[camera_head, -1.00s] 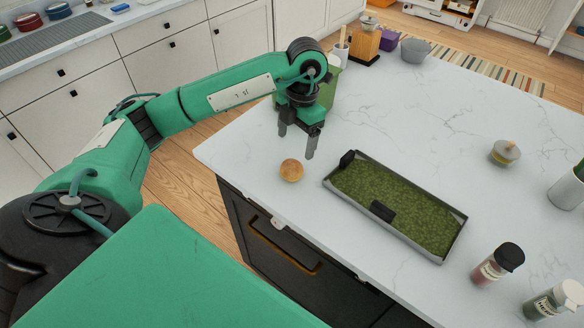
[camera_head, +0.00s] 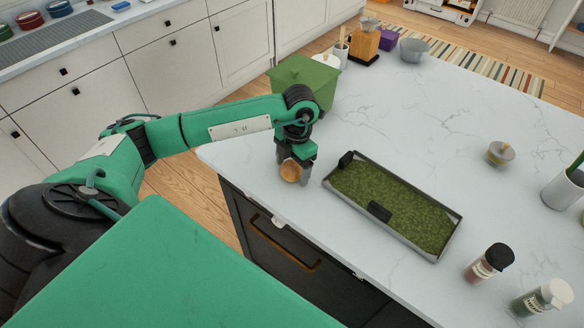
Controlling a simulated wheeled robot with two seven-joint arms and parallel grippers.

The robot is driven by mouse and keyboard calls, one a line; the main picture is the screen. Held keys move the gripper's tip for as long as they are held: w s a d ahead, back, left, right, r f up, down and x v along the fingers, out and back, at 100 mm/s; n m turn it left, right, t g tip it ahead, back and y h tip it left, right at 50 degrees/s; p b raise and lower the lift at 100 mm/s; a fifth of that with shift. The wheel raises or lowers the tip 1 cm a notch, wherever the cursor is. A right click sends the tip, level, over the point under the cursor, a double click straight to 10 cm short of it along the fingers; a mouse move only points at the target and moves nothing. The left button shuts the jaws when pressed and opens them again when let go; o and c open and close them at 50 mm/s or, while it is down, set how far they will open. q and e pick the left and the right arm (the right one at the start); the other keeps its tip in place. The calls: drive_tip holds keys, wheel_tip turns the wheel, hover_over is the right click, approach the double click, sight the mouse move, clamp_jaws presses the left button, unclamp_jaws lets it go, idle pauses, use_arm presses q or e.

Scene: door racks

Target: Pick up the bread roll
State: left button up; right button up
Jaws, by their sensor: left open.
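The bread roll (camera_head: 291,172) is a small round golden-brown bun on the white marble countertop, near its front-left corner. My left gripper (camera_head: 291,178) points down over the roll, with its dark fingers on either side of it. The fingers are open, and I cannot tell whether either one touches the roll. The top of the roll is partly hidden by the gripper. My right gripper is not in view.
A grey tray (camera_head: 326,183) with a green mat-like filling and black handles lies just right of the roll. A green box (camera_head: 303,78) stands behind my left arm.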

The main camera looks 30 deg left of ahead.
use_arm(q)
drive_tip(key=shift+c, duration=0.4)
drive_tip(key=c, duration=1)
drive_tip(key=shift+r, duration=0.15)
